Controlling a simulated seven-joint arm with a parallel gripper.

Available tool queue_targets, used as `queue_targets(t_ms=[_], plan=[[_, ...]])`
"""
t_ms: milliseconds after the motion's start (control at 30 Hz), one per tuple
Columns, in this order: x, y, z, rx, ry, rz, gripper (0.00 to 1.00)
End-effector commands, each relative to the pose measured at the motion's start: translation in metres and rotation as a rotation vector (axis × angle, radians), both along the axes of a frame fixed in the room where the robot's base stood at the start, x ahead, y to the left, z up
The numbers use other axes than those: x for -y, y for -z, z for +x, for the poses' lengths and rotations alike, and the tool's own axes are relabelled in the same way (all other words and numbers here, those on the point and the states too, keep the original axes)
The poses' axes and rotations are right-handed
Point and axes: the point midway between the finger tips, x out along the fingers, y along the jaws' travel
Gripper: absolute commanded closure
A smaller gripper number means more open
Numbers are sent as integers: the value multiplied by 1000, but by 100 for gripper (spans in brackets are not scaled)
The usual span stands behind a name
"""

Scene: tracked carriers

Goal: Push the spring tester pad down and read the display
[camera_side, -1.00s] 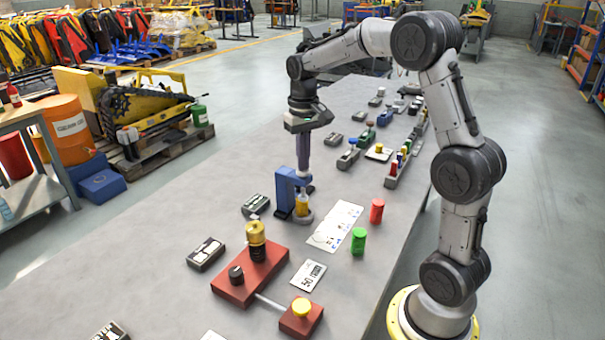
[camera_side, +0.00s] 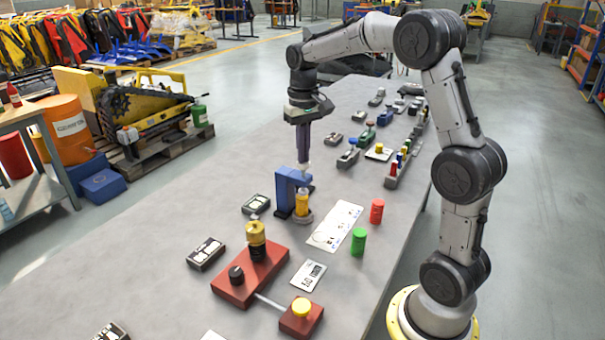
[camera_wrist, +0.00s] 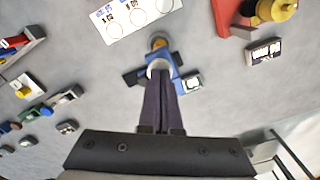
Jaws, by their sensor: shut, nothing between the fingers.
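A blue upright stand (camera_side: 284,190) with a yellow cylinder (camera_side: 302,203) at its front is on the grey table; it looks like the spring tester. My gripper (camera_side: 303,167) is shut and empty, pointing down just above the stand. In the wrist view, my gripper's shut fingers (camera_wrist: 159,78) overlap the blue stand (camera_wrist: 177,60), and a pale round piece, perhaps the pad, shows at their tips. I cannot tell if they touch it. A small grey box with a light face (camera_side: 256,203) lies left of the stand. No reading on it is legible.
A white printed sheet (camera_side: 335,226) and red (camera_side: 377,211) and green (camera_side: 358,242) cylinders lie right of the stand. A red base (camera_side: 235,284) with a gold-and-black post is in front, beside a white number card (camera_side: 308,276). Several small devices stand farther back.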

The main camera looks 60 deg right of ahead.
Motion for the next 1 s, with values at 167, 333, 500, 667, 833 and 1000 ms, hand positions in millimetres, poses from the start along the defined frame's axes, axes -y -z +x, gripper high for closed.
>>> queue_targets(t_ms=[167, 333, 500, 667, 833, 1000], plan=[[0, -13, 0, 3, 0, -2, 100], [0, -23, 1, 3, 0, -2, 100], [0, -33, 0, 3, 0, -2, 100], [0, -35, 0, 3, 0, -1, 100], [0, -35, 0, 3, 0, -1, 100], [0, -35, 0, 3, 0, -1, 100]])
